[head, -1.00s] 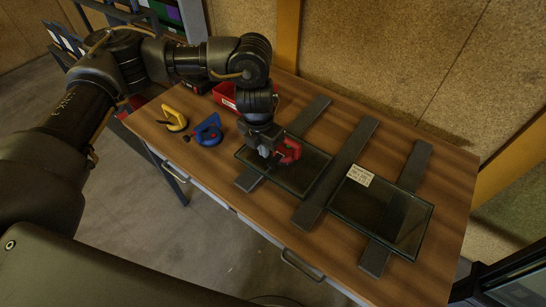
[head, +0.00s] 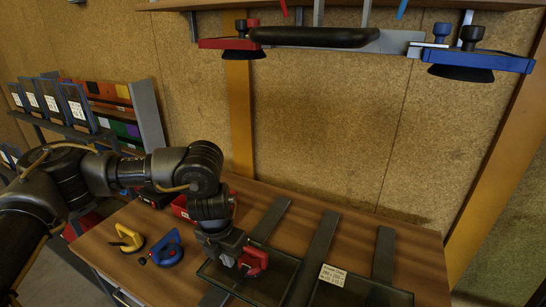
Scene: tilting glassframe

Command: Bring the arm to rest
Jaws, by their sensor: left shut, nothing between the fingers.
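My left arm comes in from the left and reaches over the wooden workbench (head: 417,262). My left gripper (head: 232,257) points down above the left glass pane (head: 277,277) and is shut, with nothing held. A red suction lifter (head: 254,262) is right beside the fingers, over that pane; I cannot tell whether they touch. A second glass pane (head: 360,294) with a white label lies to the right, cut off by the lower edge. My right gripper is not in view.
Grey bars (head: 384,255) lie across the bench. Larger red (head: 230,43) and blue (head: 480,62) suction tools hang high on the wall.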

